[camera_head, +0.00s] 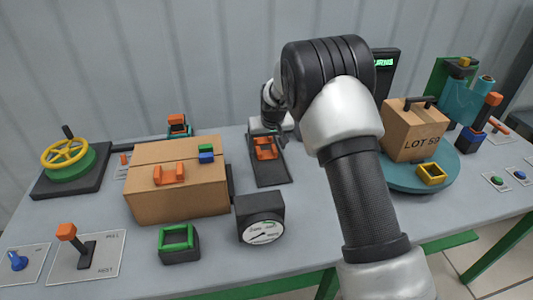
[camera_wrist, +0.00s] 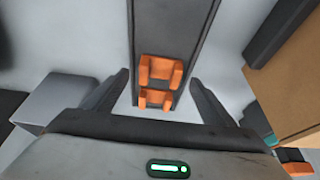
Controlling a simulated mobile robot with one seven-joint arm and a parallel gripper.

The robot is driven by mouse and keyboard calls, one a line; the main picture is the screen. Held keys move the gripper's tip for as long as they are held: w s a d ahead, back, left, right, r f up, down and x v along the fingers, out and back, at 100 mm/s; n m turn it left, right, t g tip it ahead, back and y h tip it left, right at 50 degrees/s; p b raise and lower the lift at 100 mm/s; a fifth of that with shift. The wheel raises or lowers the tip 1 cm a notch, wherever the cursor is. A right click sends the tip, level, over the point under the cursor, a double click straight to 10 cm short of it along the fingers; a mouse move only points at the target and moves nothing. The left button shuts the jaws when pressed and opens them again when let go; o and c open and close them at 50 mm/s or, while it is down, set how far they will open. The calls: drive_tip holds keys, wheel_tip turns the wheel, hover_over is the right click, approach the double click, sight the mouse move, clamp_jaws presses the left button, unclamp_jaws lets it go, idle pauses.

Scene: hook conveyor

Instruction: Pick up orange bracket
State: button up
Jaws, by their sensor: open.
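Orange brackets show in more than one place. Two orange brackets, one (camera_wrist: 162,70) and another (camera_wrist: 154,98), sit one behind the other on a dark strip (camera_wrist: 172,25) in the wrist view. The head view shows orange bracket parts (camera_head: 266,150) on the same dark strip (camera_head: 270,174). Another orange bracket (camera_head: 168,175) lies on a cardboard box (camera_head: 180,203). My gripper (camera_wrist: 157,78) is open; its fingers appear on either side of the strip in the wrist view, with nothing held. In the head view my arm partly hides the gripper.
A dial gauge (camera_head: 260,222) and a green-rimmed holder (camera_head: 179,242) stand in front. A lever panel (camera_head: 87,256) and yellow handwheel (camera_head: 66,152) are left. A round turntable (camera_head: 398,180) carries a "LOT" box (camera_head: 413,130) at right.

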sight(266, 152)
drive_tip(key=x, duration=0.2)
drive_tip(key=shift+w+f, duration=0.15)
drive_tip(key=shift+f, duration=0.05)
drive_tip(key=c, duration=1.1)
